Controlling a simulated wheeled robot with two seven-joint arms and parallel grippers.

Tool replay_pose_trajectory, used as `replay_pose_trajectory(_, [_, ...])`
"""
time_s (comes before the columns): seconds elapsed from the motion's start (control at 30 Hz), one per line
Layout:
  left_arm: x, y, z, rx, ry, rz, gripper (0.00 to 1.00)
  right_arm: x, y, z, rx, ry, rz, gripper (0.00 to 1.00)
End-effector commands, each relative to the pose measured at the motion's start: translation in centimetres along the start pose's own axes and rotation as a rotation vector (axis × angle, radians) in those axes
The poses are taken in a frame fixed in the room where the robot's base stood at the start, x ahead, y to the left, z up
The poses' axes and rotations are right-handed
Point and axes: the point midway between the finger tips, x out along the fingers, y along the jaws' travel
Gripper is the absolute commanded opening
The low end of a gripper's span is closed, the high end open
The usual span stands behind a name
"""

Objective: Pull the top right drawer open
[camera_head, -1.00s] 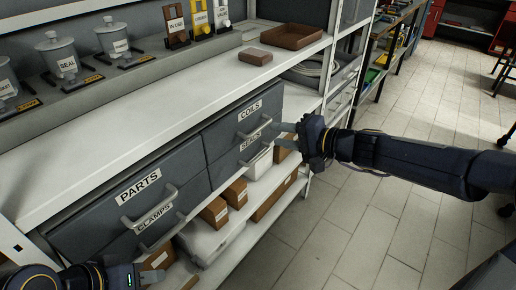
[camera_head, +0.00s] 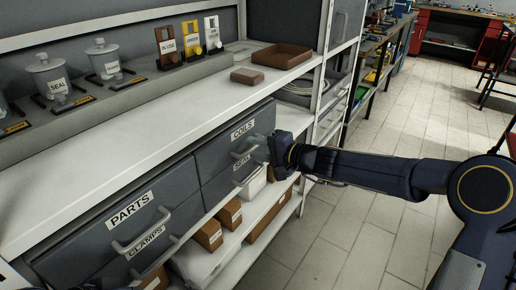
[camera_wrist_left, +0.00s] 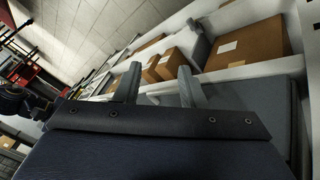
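The top right drawer, labelled COILS (camera_head: 230,138), is a dark grey front that looks closed, flush with the fronts around it.
The SEALS drawer (camera_head: 228,179) is below, with PARTS (camera_head: 110,225) and CLAMPS (camera_head: 165,234) drawers to the left. Cardboard boxes (camera_head: 209,236) stand on the lower shelf. A brown tray (camera_head: 282,55) and jars stand on the bench.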

Motion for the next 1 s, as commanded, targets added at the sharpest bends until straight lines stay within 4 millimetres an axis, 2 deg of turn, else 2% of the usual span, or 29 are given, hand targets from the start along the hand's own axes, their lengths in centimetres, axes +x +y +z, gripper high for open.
replay_pose_trajectory(0.03, [0.0, 0.0, 0.0, 0.000, 0.000, 0.000, 0.36, 0.0, 0.0, 0.0, 0.000, 0.000, 0.000, 0.32])
replay_pose_trajectory(0.2, [0.0, 0.0, 0.0, 0.000, 0.000, 0.000, 0.36, 0.0, 0.0, 0.0, 0.000, 0.000, 0.000, 0.10])
replay_pose_trajectory(0.3, [0.0, 0.0, 0.0, 0.000, 0.000, 0.000, 0.36, 0.0, 0.0, 0.0, 0.000, -0.001, 0.000, 0.00])
replay_pose_trajectory(0.73, [0.3, -0.1, 0.2, 0.000, 0.000, 0.000, 0.36, -0.6, 0.2, 0.0, 0.000, 0.000, 0.000, 0.00])
replay_pose_trajectory(0.87, [1.0, -0.5, 0.5, 0.000, 0.000, 0.000, 0.36, -2.1, 0.7, 0.0, -0.002, 0.001, 0.000, 0.00])
replay_pose_trajectory(1.0, [2.1, -1.0, 1.1, 0.000, 0.000, 0.000, 0.36, -4.8, 1.4, -0.1, -0.003, 0.004, 0.000, 0.00])
